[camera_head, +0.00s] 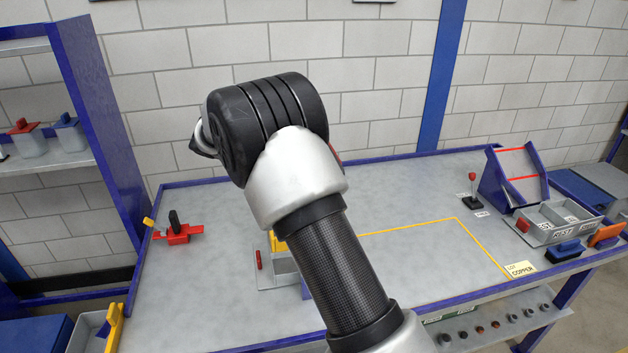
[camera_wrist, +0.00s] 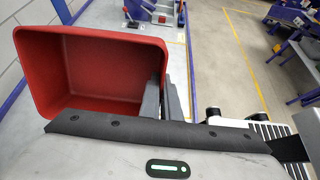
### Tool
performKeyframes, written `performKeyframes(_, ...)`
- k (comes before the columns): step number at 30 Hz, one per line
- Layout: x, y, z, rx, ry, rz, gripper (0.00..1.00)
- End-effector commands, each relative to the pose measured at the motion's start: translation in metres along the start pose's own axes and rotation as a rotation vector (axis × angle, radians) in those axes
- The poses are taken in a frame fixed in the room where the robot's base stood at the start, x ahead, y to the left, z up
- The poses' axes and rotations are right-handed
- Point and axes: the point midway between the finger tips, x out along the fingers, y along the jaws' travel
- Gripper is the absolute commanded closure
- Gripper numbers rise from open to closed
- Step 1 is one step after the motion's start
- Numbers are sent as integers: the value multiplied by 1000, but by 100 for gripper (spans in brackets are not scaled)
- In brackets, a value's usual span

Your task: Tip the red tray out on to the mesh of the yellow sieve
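The red tray (camera_wrist: 110,70) fills the upper left of the wrist view. I look into its inside, and the part I see looks bare. My gripper (camera_wrist: 163,88) has its dark fingers at the tray's right wall, one on each side, and is shut on it. In the head view my arm hides my gripper and nearly all of the tray. A small yellow part (camera_head: 278,243), perhaps of the sieve, shows above a grey box (camera_head: 277,272) behind my arm. The mesh is hidden.
The bench (camera_head: 210,280) has a raised blue edge and is clear at left centre. A red fixture (camera_head: 178,234) stands at its back left. Grey bins (camera_head: 552,222) and a blue chute (camera_head: 515,180) stand at the right. A blue shelf (camera_head: 95,120) rises at the left.

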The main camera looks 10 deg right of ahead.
Motion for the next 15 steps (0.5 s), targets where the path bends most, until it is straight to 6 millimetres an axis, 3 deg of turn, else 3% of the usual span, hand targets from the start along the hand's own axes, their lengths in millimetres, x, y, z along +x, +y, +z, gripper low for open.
performKeyframes(10,-1,0,3,2,52,1,100)
performKeyframes(15,-5,1,16,13,296,-1,100)
